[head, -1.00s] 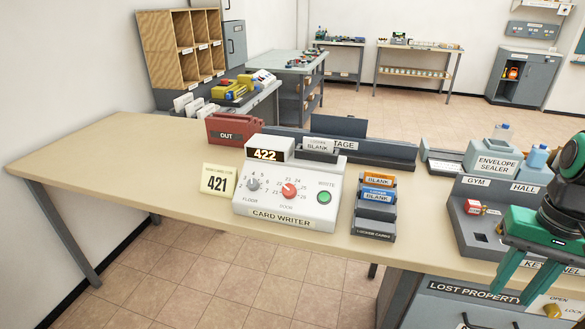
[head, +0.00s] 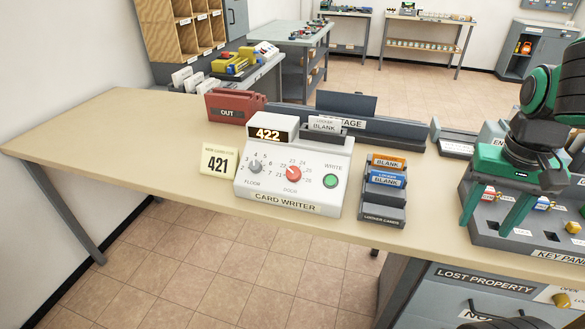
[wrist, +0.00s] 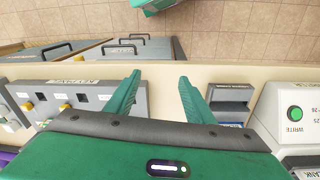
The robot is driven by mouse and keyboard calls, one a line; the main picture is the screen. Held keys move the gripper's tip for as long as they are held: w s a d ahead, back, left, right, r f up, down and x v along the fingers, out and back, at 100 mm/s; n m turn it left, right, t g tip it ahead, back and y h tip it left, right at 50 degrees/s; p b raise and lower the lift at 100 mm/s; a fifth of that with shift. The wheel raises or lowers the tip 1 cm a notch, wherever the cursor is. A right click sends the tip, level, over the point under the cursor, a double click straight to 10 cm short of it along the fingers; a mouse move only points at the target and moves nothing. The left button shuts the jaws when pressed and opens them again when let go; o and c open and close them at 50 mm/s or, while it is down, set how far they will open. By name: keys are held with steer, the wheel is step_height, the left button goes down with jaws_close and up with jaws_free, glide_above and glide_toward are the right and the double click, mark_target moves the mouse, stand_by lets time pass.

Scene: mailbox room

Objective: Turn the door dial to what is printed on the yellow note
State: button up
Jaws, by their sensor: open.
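The yellow note (head: 218,159) stands on the table left of the card writer and reads 421. The white card writer (head: 290,203) shows 422 on its display (head: 268,134). Its red door dial (head: 293,173) sits right of the grey floor dial (head: 255,166) and left of the green write button (head: 330,181). My gripper (head: 491,218) is open and empty over the key panel at the right, well apart from the dial. In the wrist view, my gripper (wrist: 160,85) points at the table edge; the write button (wrist: 295,113) shows at right, the door dial does not.
A locker cards holder (head: 383,213) with orange and blue blank cards stands between the card writer and my gripper. The key panel (head: 490,238) lies below my gripper. A red OUT tray (head: 233,106) stands behind the note. The table's left part is clear.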

steer(key=w+a+r, duration=0.2)
steer(key=w+a, duration=0.3)
steer(key=w, duration=0.3)
steer(key=n+t, duration=0.3)
steer(key=t, duration=0.1)
glide_toward(294, 172)
steer(key=x, duration=0.8)
steer(key=shift+w+f, duration=0.15)
steer(key=c, duration=1.1)
steer(key=shift+o, duration=0.2)
steer(key=shift+d, duration=0.15)
